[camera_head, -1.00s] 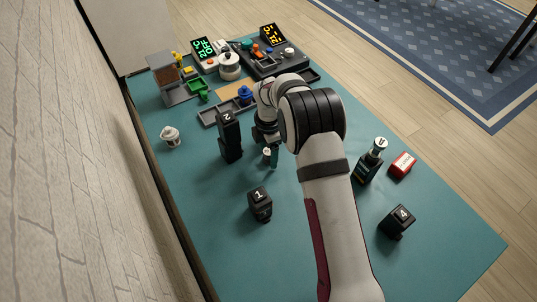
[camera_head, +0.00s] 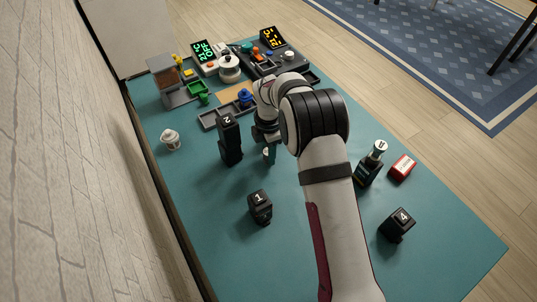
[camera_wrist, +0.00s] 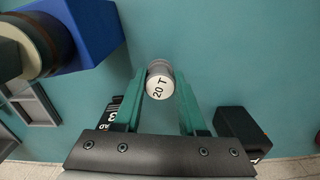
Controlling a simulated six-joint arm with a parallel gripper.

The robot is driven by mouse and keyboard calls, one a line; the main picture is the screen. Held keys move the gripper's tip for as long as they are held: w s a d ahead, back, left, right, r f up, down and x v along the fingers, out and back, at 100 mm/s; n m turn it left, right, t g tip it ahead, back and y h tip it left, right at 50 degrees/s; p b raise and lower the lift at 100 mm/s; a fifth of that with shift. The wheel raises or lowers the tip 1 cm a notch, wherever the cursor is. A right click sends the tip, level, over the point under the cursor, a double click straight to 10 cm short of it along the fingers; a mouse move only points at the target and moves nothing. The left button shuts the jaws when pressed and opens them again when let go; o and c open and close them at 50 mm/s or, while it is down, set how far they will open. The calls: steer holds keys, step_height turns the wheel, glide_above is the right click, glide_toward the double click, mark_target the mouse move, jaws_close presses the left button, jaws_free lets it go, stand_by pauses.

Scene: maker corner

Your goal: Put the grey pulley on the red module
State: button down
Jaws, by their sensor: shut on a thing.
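My gripper (camera_wrist: 160,82) shows green fingers in the wrist view, shut on the grey pulley (camera_wrist: 160,80). The pulley is a small grey cylinder whose pale end face reads "20 T". In the head view my gripper (camera_head: 269,155) is over the middle of the mat, right of the tall black block marked 2, and the pulley is barely visible there. A red block with a white label (camera_head: 402,166), which looks like the red module, lies at the right of the mat, well away from my gripper.
Black blocks marked 2 (camera_head: 229,140), 1 (camera_head: 260,206) and 4 (camera_head: 397,225) stand around the green mat (camera_head: 320,240). Trays and devices crowd the back. A blue block (camera_wrist: 85,30) is at the wrist view's upper left.

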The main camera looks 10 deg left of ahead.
steer(key=r, duration=0.3)
steer(key=shift+d+r, duration=0.15)
steer(key=shift+d, duration=0.1)
steer(key=d+r, duration=0.7)
steer(key=d, duration=0.4)
step_height(320, 180, up, 9)
steer(key=s+d+m, duration=0.2)
steer(key=d+m, duration=0.5)
steer(key=d, duration=0.9)
steer(key=s+d+m, duration=0.2)
steer(key=d+m, duration=0.5)
steer(key=d, duration=1)
glide_above(398, 169)
step_height(398, 169, down, 12)
steer(key=shift+s+d+f, duration=0.1)
steer(key=shift+s+f, duration=0.05)
steer(key=shift+f, duration=2.1)
steer(key=shift+f, duration=0.1)
